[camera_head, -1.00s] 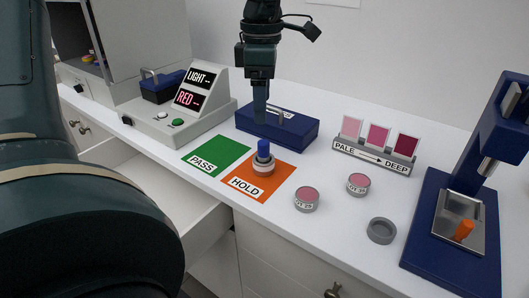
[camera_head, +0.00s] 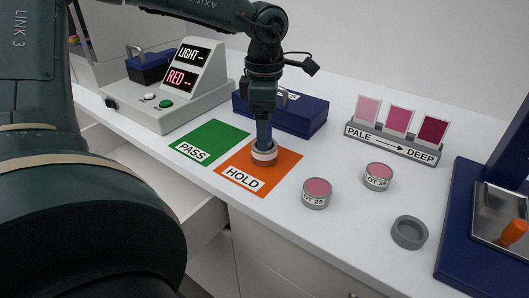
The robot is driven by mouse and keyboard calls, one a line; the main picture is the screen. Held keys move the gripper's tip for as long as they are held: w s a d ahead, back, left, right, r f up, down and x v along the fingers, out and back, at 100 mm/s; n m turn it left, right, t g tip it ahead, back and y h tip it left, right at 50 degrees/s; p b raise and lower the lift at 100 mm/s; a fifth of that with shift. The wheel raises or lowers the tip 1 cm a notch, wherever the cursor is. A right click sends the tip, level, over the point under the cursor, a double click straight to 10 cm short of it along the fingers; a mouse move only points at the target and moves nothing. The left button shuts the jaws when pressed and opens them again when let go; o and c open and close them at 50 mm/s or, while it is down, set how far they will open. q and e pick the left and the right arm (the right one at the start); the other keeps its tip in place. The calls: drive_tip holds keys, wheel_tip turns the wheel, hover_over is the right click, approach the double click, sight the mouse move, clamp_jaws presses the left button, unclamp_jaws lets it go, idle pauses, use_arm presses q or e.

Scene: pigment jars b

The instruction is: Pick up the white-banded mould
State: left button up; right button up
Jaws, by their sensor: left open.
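The white-banded mould (camera_head: 264,156) is a short grey cylinder with a pale band. It stands upright on the orange HOLD mat (camera_head: 287,172). My left gripper (camera_head: 264,136) points straight down over it, with its fingers at the mould's blue knob, which they mostly hide. The jaws are open; I cannot tell whether they touch the knob. My right gripper is not in view.
Two pink-topped jars (camera_head: 317,193) (camera_head: 377,177) and an empty grey ring (camera_head: 409,233) stand to the right. Behind are a blue box (camera_head: 305,116) and a shade-card stand (camera_head: 392,143). A green PASS mat (camera_head: 213,138) is bare. An open drawer (camera_head: 195,213) lies below.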

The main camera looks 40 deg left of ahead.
use_arm(q)
drive_tip(key=f, duration=0.5)
drive_tip(key=shift+s+d+f, duration=0.15)
drive_tip(key=shift+s+d, duration=0.05)
